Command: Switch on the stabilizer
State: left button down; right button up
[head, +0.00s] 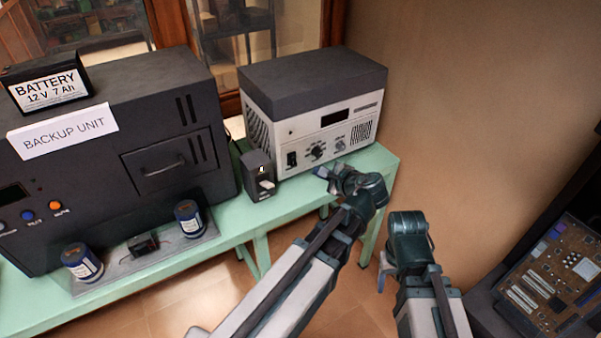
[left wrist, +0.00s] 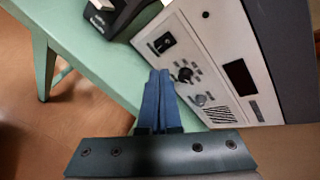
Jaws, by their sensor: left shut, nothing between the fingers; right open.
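The stabilizer (head: 310,105) is a box with a white front and dark grey top, standing on the green bench at centre. Its front has a black rocker switch (head: 292,159), knobs and a dark display (head: 335,117). The left wrist view shows the rocker switch (left wrist: 162,43), knob (left wrist: 184,75) and display (left wrist: 240,78) close up. My left gripper (head: 322,173) is shut and empty, just in front of the lower panel; its blue fingers (left wrist: 160,73) point at the panel below the switch and knob. Contact cannot be told. My right gripper (head: 382,275) is open, low at right, partly hidden.
A small black device with a pale lever (head: 265,185) stands left of the stabilizer. A big dark backup unit (head: 100,140) with a battery (head: 47,82) on top fills the left. A circuit board (head: 555,275) lies at far right. The bench edge (head: 320,195) is close to my left gripper.

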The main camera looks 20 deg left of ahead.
pick_arm(q)
jog(key=shift+s+d+f+m+t+y+b, duration=0.15)
jog(key=shift+f+m+b, duration=0.4)
jog(key=shift+m, duration=1.3)
jog(key=shift+s+d+f+m+t+y+b, duration=0.1)
jog(key=shift+f+m+t+y+b, duration=0.15)
jog(key=shift+m+b, duration=1.1)
jog(key=shift+s+d+f+m+t+y+b, duration=0.15)
jog(key=shift+f+m, duration=0.3)
jog(key=shift+m, duration=1.95)
jog(key=shift+w, duration=0.1)
jog(key=shift+a, duration=0.1)
jog(key=b, duration=0.5)
send_near(293, 164)
jog(key=x, duration=0.5)
jog(key=shift+w+f, duration=0.2)
jog(key=shift+w, duration=0.05)
jog(key=shift+w+a+f, duration=0.15)
jog(key=shift+w+a, duration=0.25)
jog(key=shift+a, duration=0.2)
